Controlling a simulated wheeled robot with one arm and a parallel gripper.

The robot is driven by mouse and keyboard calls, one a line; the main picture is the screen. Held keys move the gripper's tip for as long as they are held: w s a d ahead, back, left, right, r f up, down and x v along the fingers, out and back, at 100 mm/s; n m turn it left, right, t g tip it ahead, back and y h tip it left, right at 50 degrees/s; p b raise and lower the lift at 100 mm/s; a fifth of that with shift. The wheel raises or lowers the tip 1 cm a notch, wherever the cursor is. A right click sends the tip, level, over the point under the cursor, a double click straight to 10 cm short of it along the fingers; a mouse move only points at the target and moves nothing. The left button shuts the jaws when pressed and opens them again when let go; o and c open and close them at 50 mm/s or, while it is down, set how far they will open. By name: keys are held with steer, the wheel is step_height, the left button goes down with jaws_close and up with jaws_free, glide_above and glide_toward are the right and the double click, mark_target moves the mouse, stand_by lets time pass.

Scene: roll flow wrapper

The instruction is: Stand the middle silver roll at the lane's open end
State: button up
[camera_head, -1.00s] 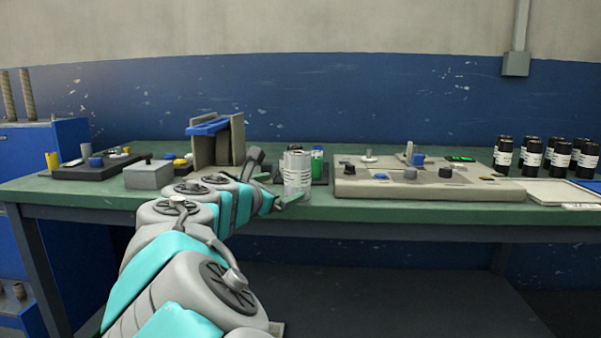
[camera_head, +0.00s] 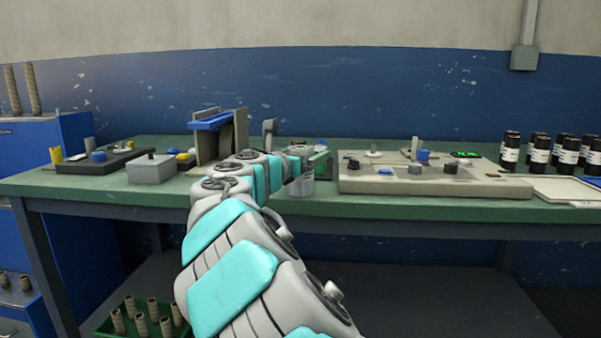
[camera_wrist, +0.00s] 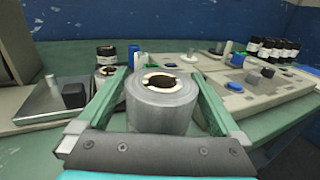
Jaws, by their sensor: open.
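A silver roll (camera_wrist: 160,108) with a pale ring and dark centre on top stands upright between the two green fingers of my gripper (camera_wrist: 161,74). My gripper is open, with a finger on each side of the roll; contact cannot be told. In the head view a silver roll (camera_head: 301,187) stands near the table's front edge, partly hidden by my wrist. Another roll (camera_wrist: 106,71) shows behind the left finger in the wrist view, partly hidden. I cannot make out the lane's open end.
A beige control panel (camera_head: 440,182) with knobs lies to the right. A grey box (camera_head: 152,169) and a blue-topped upright frame (camera_head: 212,121) stand to the left. Several black jars (camera_head: 511,150) stand at the far right. A green crate of brown cores (camera_head: 130,325) sits below the table.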

steer(key=shift+c, duration=0.4)
jaws_close()
stand_by(0.4)
